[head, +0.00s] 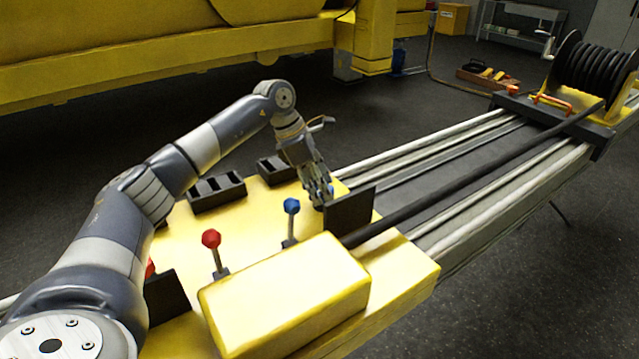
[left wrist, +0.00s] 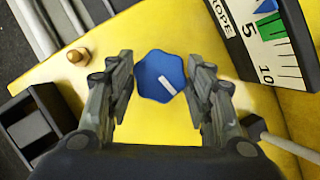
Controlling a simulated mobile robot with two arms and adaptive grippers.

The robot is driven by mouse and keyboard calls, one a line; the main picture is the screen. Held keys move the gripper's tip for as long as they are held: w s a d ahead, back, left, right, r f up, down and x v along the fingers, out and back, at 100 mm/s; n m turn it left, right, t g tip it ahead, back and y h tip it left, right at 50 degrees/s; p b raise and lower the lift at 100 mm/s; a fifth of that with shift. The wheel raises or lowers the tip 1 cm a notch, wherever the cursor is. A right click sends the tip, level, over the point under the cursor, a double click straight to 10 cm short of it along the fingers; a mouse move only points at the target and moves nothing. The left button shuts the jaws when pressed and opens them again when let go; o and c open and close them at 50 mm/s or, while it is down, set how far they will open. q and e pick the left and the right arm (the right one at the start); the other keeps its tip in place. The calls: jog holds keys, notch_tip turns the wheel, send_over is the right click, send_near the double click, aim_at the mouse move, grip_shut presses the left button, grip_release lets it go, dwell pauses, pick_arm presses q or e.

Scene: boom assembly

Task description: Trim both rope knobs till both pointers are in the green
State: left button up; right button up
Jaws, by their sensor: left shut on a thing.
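A blue lobed knob with a white index mark (left wrist: 158,76) sits on the yellow deck between the two fingers of my left gripper (left wrist: 160,88). The gripper is shut on the knob from both sides. In the head view my left gripper (head: 320,196) reaches down beside a dark upright panel (head: 350,211). The wrist view shows a gauge plate marked ROPE (left wrist: 262,42), with a green band and the numbers 5 and 10. A red part (head: 150,268) shows behind my arm, mostly hidden.
A red-tipped lever (head: 211,240) and a blue-tipped lever (head: 291,206) stand near a yellow box (head: 290,298). Black slotted blocks (head: 217,190) lie behind. Rails and a black rope (head: 470,170) run to a reel (head: 588,70).

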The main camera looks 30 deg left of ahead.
pick_arm(q)
jog(key=shift+m, duration=0.3)
jog(key=o, duration=1.1)
jog(key=shift+c, duration=0.2)
jog(key=v, duration=1.2)
jog(key=shift+w, duration=0.15)
